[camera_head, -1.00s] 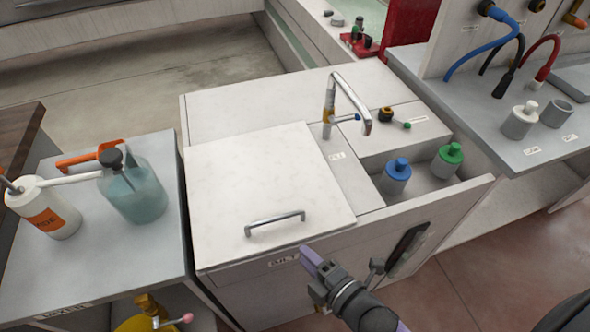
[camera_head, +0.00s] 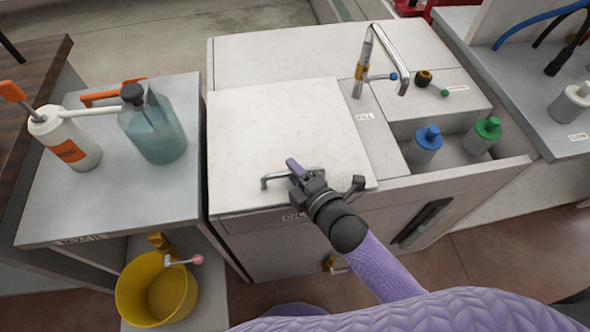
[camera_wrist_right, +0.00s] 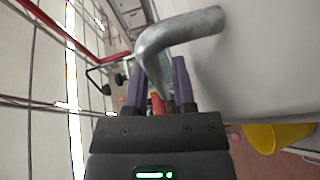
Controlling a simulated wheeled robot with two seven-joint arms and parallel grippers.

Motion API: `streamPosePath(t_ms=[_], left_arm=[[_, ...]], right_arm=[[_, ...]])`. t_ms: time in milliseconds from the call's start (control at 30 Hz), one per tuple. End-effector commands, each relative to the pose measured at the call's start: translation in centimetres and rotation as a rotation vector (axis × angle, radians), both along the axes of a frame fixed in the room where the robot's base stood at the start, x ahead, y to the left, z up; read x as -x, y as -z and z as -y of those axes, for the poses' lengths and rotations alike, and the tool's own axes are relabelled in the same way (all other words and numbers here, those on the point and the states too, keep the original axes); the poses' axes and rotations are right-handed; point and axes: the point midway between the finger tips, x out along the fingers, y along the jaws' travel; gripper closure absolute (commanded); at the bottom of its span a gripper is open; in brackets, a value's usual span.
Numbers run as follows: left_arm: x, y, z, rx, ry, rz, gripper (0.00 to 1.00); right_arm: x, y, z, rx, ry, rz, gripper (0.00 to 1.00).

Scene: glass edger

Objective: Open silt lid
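The silt lid (camera_head: 280,125) is a flat white square panel lying closed on the white cabinet. Its metal bar handle (camera_head: 270,181) is near the front edge, partly hidden by my right gripper (camera_head: 295,170). In the right wrist view the bent handle (camera_wrist_right: 175,32) is close to the camera. It runs down toward the gap between the two purple fingers of the right gripper (camera_wrist_right: 160,88). The fingers are apart, and I see no firm grip on the bar. My left gripper is out of view.
A faucet (camera_head: 365,62) stands right of the lid, with blue-topped (camera_head: 427,145) and green-topped (camera_head: 484,134) bottles in a recess. A side table (camera_head: 110,200) at left holds a teal jug (camera_head: 153,130) and a white bottle (camera_head: 70,140). A yellow bucket (camera_head: 158,288) sits below.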

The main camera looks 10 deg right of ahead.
Motion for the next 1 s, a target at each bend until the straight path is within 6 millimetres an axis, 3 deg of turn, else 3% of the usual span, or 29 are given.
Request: streamPosePath(t_ms=[33,167,1000], left_arm=[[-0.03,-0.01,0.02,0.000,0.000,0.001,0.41],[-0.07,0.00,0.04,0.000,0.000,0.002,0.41],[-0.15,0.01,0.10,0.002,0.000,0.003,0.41]], right_arm=[[0.01,-0.01,0.00,0.000,0.000,0.000,0.72],[0.01,0.00,0.02,0.000,0.000,0.000,1.00],[0.04,0.03,0.06,0.001,0.001,-0.001,1.00]])
